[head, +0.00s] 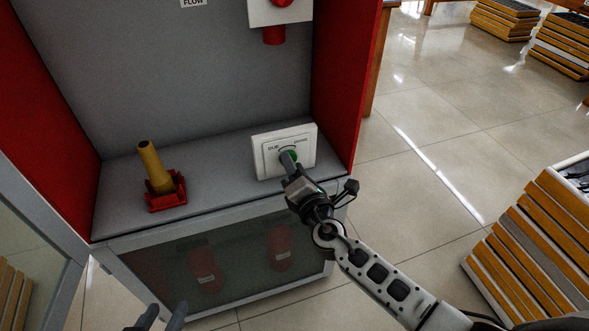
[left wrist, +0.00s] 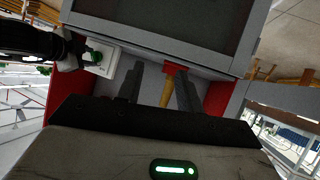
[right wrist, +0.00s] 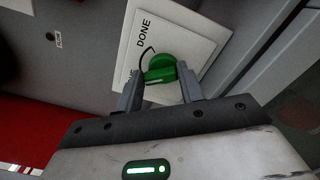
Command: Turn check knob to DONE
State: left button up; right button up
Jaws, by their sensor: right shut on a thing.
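The check knob (right wrist: 160,69) is green, on a white plate (right wrist: 195,30) with a black curved arrow and the word DONE. A second word is partly hidden by a finger. In the head view the knob (head: 293,155) sits between DUE on the left and DONE on the right. My right gripper (head: 290,164) is at the plate, shut on the knob; its fingers flank the knob in the right wrist view (right wrist: 160,92). The knob's pale mark does not point at DONE. My left gripper (head: 163,316) is open and empty, low in front of the cabinet.
The plate stands on a grey shelf (head: 222,180) near the red right wall (head: 338,75). A yellow handle (head: 155,168) stands in a red holder (head: 167,199) to the left. A white box with red parts (head: 274,35) hangs above. Clear floor lies right of the cabinet.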

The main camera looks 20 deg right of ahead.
jog(key=shift+f+m+b, duration=0.2)
jog(key=shift+m+b, duration=0.45)
jog(key=shift+m, duration=0.15)
jog(key=m+b, duration=0.3)
jog(key=m, duration=0.1)
jog(key=shift+d+m, duration=0.15)
jog(key=shift+m, duration=0.15)
jog(key=m+b, duration=0.1)
jog(key=m, duration=0.2)
jog(key=shift+m, duration=1.5)
pick_arm(q)
notch_tip(320, 180, down, 9)
jog(key=w+d+g, duration=0.1)
jog(key=d, duration=0.1)
jog(key=shift+d+m+g+h, duration=0.15)
jog(key=shift+m+g+h, duration=0.15)
jog(key=shift+g+h, duration=0.1)
pick_arm(e)
jog(key=shift+d+f+m, duration=0.1)
jog(key=shift+f+m, duration=0.05)
jog(key=shift+m, duration=1.15)
pick_arm(q)
jog(key=shift+w+f, duration=0.1)
jog(key=shift+s+f, duration=0.15)
jog(key=shift+s, duration=0.1)
pick_arm(e)
jog(key=o, duration=1)
